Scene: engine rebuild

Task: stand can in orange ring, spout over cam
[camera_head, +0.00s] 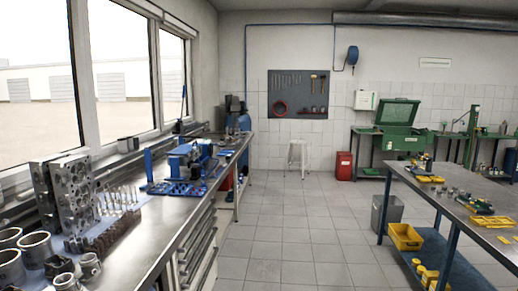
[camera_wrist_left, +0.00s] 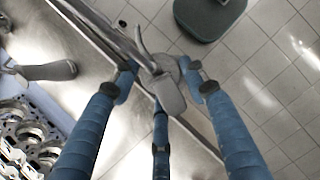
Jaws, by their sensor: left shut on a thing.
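My left gripper (camera_wrist_left: 160,88) shows in the left wrist view, its blue fingers shut on a grey metal thing (camera_wrist_left: 171,97) that looks like the can. Thin metal parts extend from it toward the upper left; I cannot tell which is the spout. The held thing is above the edge of the steel bench, with floor tiles beyond. Neither gripper shows in the head view. A small orange patch (camera_head: 506,239) lies on the right table; I cannot tell whether it is the ring. I cannot make out the cam.
The left bench (camera_head: 160,215) carries upright engine blocks (camera_head: 75,190), cylinder liners (camera_head: 36,248) and blue tooling (camera_head: 190,160). The right table (camera_head: 470,203) holds small parts and yellow trays. A yellow bin (camera_head: 405,237) sits on its lower shelf.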

